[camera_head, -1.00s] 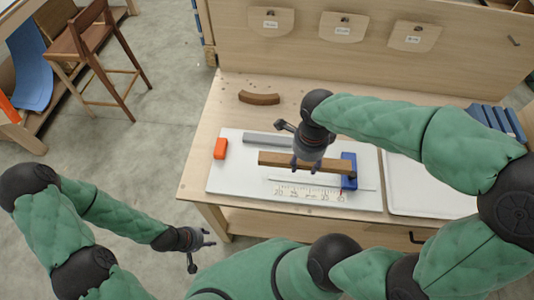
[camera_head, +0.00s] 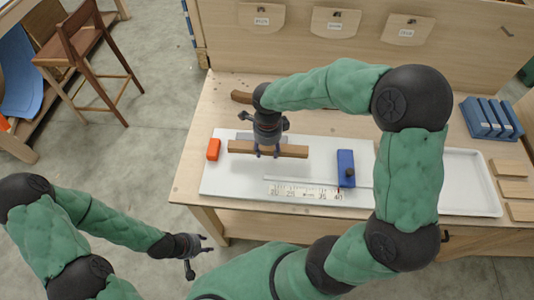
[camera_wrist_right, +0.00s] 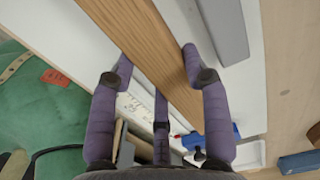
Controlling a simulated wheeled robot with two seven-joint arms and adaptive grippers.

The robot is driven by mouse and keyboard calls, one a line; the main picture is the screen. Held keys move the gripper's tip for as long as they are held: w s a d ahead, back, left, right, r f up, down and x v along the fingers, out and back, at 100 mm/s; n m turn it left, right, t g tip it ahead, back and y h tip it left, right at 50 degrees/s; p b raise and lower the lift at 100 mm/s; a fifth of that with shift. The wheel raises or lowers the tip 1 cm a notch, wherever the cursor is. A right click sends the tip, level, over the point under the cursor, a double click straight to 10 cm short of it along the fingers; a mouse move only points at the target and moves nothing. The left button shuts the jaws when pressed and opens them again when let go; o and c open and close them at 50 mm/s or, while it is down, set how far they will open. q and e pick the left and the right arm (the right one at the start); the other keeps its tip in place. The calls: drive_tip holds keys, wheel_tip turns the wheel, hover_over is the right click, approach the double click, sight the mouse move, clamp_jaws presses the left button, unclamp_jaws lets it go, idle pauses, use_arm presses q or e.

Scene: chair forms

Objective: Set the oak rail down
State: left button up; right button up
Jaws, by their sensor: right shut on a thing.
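The oak rail (camera_head: 293,151) is a straight brown wooden bar over the white board (camera_head: 225,180), between the orange block (camera_head: 213,149) and the blue block (camera_head: 346,168). My right gripper (camera_head: 266,154) comes down from above and is shut on the rail near its middle. In the right wrist view, the rail (camera_wrist_right: 160,55) runs diagonally between the purple fingers (camera_wrist_right: 160,95). I cannot tell whether the rail touches the board. My left gripper (camera_head: 203,250) is open and empty, off the table's front left edge.
A grey bar (camera_wrist_right: 222,28) lies beside the rail in the right wrist view. A printed scale (camera_head: 305,192) lies at the board's front. A white tray (camera_head: 465,180), blue rack (camera_head: 490,118) and wooden pieces (camera_head: 510,168) are on the right. A curved brown piece (camera_head: 241,97) lies behind.

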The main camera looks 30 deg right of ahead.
sight(267, 148)
drive_tip(key=shift+w+f+b, duration=0.15)
drive_tip(key=shift+f+b, duration=0.2)
drive_tip(key=shift+f, duration=1.35)
drive_tip(key=shift+f, duration=0.15)
drive_tip(key=o, duration=1.3)
drive_tip(key=shift+r, duration=0.35)
wheel_tip(267, 148, up, 12)
drive_tip(key=p, duration=0.2)
drive_tip(key=shift+f+p, duration=0.15)
drive_tip(key=shift+p, duration=0.15)
